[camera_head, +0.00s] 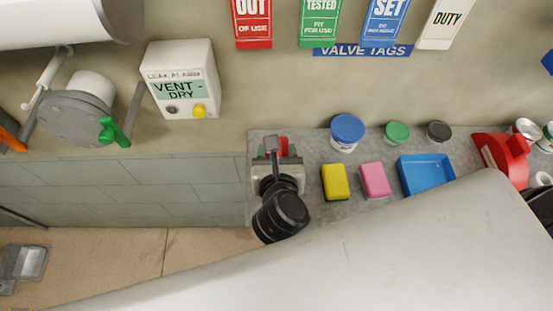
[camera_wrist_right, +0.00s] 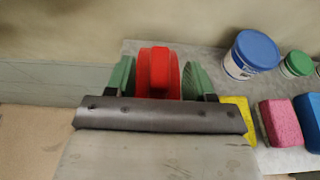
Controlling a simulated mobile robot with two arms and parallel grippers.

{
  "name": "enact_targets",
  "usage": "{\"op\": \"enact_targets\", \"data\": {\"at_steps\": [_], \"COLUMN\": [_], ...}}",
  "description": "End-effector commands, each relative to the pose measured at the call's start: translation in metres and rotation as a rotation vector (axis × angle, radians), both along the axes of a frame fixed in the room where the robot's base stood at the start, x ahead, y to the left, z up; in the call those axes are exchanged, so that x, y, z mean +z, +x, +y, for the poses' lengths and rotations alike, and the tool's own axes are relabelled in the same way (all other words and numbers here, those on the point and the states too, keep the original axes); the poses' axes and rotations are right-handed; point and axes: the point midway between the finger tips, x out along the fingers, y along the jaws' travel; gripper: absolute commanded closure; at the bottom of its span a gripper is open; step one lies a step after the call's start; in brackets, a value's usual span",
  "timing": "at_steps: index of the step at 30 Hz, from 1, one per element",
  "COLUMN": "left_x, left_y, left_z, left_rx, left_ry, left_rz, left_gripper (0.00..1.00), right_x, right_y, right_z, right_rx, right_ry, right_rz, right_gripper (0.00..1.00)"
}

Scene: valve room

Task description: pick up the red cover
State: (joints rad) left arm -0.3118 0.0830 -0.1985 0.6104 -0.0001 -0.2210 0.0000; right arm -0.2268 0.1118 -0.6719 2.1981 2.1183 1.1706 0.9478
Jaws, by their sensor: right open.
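The red cover (camera_wrist_right: 158,72) is a rounded red piece with a raised middle band. In the right wrist view it sits between the two green-padded fingers of my right gripper (camera_wrist_right: 160,78), with narrow gaps on both sides. The gripper is open around it. In the head view my right gripper (camera_head: 275,150) is at the left end of the grey counter, with a bit of the red cover (camera_head: 284,146) showing between the fingers. The cover's lower part is hidden by the gripper body. My left gripper is not in view.
On the grey counter (camera_head: 312,152) stand a blue-lidded tub (camera_head: 346,131), a yellow sponge (camera_head: 335,182), a pink sponge (camera_head: 375,180) and a blue tray (camera_head: 425,173). A larger red item (camera_head: 498,160) is at the right. A vent-dry box (camera_head: 181,80) hangs on the wall.

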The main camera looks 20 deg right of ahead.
Motion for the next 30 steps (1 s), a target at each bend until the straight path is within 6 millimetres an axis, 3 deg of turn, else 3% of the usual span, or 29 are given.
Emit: {"op": "enact_targets", "data": {"at_steps": [4, 12, 23, 30], "left_x": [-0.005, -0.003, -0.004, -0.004], "left_y": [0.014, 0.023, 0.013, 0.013], "left_z": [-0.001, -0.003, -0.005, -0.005], "left_rx": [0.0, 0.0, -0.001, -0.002], "left_ry": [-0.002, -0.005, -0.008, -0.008], "left_rz": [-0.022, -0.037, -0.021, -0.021], "left_gripper": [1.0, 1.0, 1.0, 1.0], "right_x": [-0.007, -0.008, -0.008, -0.007], "right_y": [0.016, 0.019, 0.019, 0.019], "right_z": [-0.005, -0.005, -0.005, -0.005], "right_rx": [0.0, 0.001, 0.001, 0.001], "right_ry": [-0.001, 0.001, 0.0, 0.0], "right_rz": [-0.002, 0.001, 0.0, -0.001], "right_gripper": [0.47, 0.47, 1.0, 1.0]}}
